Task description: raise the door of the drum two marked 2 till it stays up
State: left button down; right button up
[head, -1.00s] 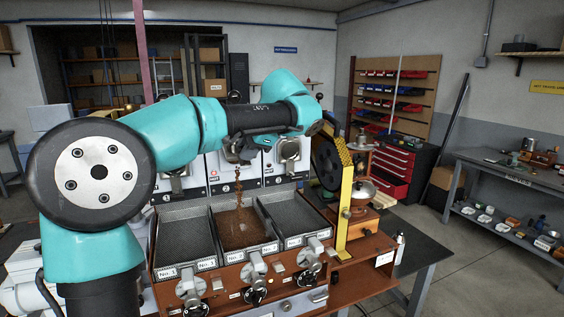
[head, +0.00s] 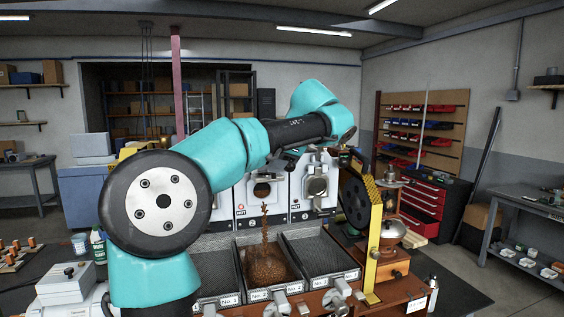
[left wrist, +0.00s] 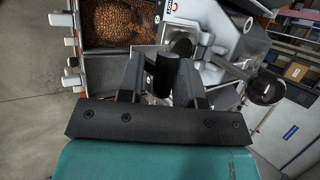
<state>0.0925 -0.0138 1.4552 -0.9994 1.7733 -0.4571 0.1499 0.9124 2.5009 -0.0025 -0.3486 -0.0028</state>
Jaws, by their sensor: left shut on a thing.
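Drum two is the middle white roaster front (head: 241,194). Its dark round opening shows, and brown beans (head: 265,235) fall from it into the tray marked No. 2 (head: 241,262). My left gripper (head: 289,157) is above that opening, partly behind my own forearm. In the left wrist view its two dark fingers (left wrist: 163,88) are shut on the black cylindrical door handle (left wrist: 167,68). The door itself is mostly hidden by my arm in the head view. My right gripper is not in view.
Drum three (head: 316,188), at right, has its metal door down over its front. Its tray, No. 3 (head: 322,255), looks empty. A yellow upright (head: 374,240) stands right of the trays. Beans (left wrist: 125,22) also show in the left wrist view.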

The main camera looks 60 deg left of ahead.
pick_arm(q)
jog(key=shift+w+a+f, duration=0.1)
jog(key=shift+a, duration=0.15)
jog(key=c, duration=1.1)
grip_release()
jog(key=shift+a+f, duration=0.1)
jog(key=shift+a, duration=0.1)
jog(key=shift+o, duration=0.4)
